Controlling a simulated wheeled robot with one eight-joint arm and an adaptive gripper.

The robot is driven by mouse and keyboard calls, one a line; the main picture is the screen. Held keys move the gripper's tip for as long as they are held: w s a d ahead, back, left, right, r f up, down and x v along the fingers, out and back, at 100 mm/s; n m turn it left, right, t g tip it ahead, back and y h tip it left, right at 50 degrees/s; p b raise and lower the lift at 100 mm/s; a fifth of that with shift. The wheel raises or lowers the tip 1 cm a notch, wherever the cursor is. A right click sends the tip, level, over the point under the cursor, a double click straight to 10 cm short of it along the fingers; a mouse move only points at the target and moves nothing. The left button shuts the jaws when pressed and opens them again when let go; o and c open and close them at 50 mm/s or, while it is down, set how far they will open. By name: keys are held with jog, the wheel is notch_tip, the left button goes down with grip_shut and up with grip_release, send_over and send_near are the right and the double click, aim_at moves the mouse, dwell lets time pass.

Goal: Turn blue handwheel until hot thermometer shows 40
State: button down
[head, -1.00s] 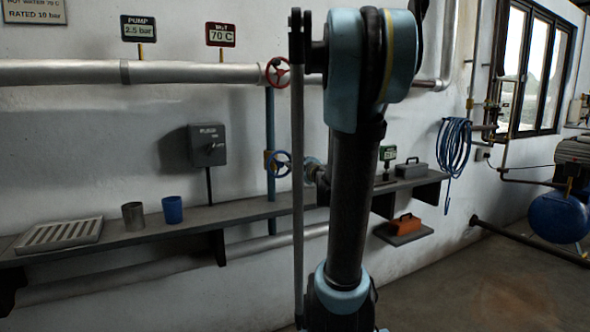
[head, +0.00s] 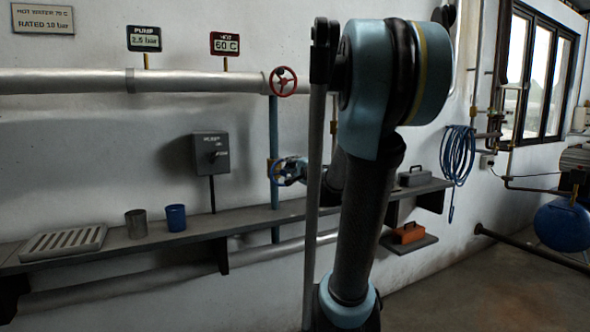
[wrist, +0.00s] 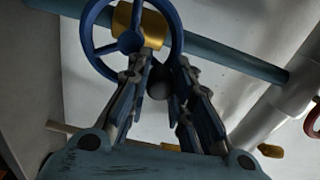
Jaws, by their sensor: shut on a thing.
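The blue handwheel (wrist: 97,62) sits on a brass fitting on a blue pipe in the wrist view. In the head view, the handwheel (head: 274,174) is small and partly covered by my gripper (head: 284,170). In the wrist view my gripper (wrist: 157,62) is shut on the near side of the wheel's rim, its two fingers on either side of it.
A red handwheel (head: 283,81) is on the large silver pipe (head: 190,80) above. A shelf (head: 110,250) below carries a slotted tray (head: 64,242), a grey cup (head: 136,224) and a blue cup (head: 176,217). A grey switch box (head: 210,153) stands left of the blue pipe.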

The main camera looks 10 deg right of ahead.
jog(key=shift+s+a+n, duration=0.25)
jog(key=shift+a+n, duration=0.25)
jog(key=shift+n, duration=0.6)
jog(key=c, duration=1.4)
grip_release()
jog(key=shift+w, duration=0.1)
jog(key=shift+d, duration=0.1)
jog(key=v, duration=1.1)
jog(key=shift+s, duration=0.4)
